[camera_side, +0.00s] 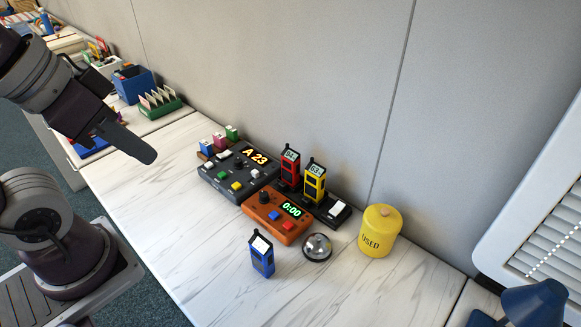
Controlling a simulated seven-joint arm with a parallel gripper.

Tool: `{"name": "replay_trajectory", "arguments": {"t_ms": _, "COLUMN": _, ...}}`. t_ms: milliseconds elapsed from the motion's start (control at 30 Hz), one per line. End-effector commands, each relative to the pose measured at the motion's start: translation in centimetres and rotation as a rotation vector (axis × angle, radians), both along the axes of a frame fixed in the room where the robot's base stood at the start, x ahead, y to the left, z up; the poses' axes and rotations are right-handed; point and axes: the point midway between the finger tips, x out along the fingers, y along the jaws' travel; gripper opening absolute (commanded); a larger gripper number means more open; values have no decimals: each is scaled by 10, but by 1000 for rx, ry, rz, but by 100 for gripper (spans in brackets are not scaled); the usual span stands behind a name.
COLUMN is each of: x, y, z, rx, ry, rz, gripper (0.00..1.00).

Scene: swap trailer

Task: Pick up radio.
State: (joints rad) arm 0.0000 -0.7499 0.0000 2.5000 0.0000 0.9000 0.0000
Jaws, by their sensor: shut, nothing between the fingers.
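Several small handheld devices look like radios. A blue one (262,255) with a white top stands upright alone on the marble-patterned table. A red one (290,168) and a yellow one (313,182), each with a lit display, stand upright in a black base (338,213) close to the wall. My gripper (146,156) is shut and empty, raised at the upper left, well to the left of all three and touching none of them.
An orange timer box (277,215) and a dark panel (236,176) reading "A 23" sit before the wall. A round clear dish (317,247) and a yellow "USED" canister (380,232) stand to the right. A green card holder (160,104) is at left. The front-left tabletop is clear.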

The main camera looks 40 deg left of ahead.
Motion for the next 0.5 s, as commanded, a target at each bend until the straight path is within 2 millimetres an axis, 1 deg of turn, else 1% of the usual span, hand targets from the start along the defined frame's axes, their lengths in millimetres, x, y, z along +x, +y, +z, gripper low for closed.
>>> {"name": "replay_trajectory", "arguments": {"t_ms": 100, "x": 0, "y": 0, "z": 0, "rx": 0, "ry": 0, "rz": 0, "gripper": 0}}
{"name": "replay_trajectory", "arguments": {"t_ms": 167, "x": 0, "y": 0, "z": 0, "rx": 0, "ry": 0, "rz": 0, "gripper": 10}}
{"name": "replay_trajectory", "arguments": {"t_ms": 200, "x": 0, "y": 0, "z": 0, "rx": 0, "ry": 0, "rz": 0, "gripper": 18}}
{"name": "replay_trajectory", "arguments": {"t_ms": 367, "x": 0, "y": 0, "z": 0, "rx": 0, "ry": 0, "rz": 0, "gripper": 49}}
{"name": "replay_trajectory", "arguments": {"t_ms": 400, "x": 0, "y": 0, "z": 0, "rx": 0, "ry": 0, "rz": 0, "gripper": 53}}
{"name": "replay_trajectory", "arguments": {"t_ms": 500, "x": 0, "y": 0, "z": 0, "rx": 0, "ry": 0, "rz": 0, "gripper": 53}}
